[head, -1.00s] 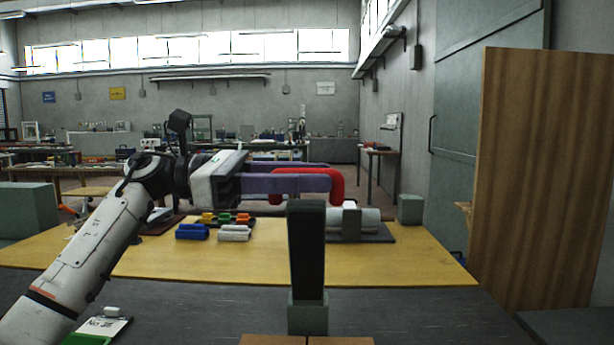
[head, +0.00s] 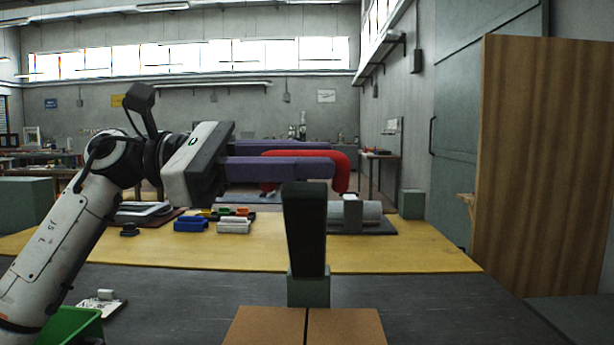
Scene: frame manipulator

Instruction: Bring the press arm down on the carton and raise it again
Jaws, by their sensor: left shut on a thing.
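The carton (head: 262,328) is a brown box with a dark seam, cut off at the bottom edge of the head view. Behind it stands a dark upright bar (head: 305,230) on a grey-green block (head: 308,290); it looks like part of the press. A red curved handle (head: 340,172) shows above and behind the bar's top. My left gripper (head: 300,160) has long purple fingers level with the red handle and is shut on it. Whether the handle joins the dark bar is hidden. My right gripper is out of view.
On the yellow table (head: 400,255) lie blue (head: 191,224) and white (head: 234,226) blocks, and a grey cylinder (head: 372,210) on a dark base. A green bin (head: 72,328) stands at lower left. A tall wooden panel (head: 545,170) stands at right.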

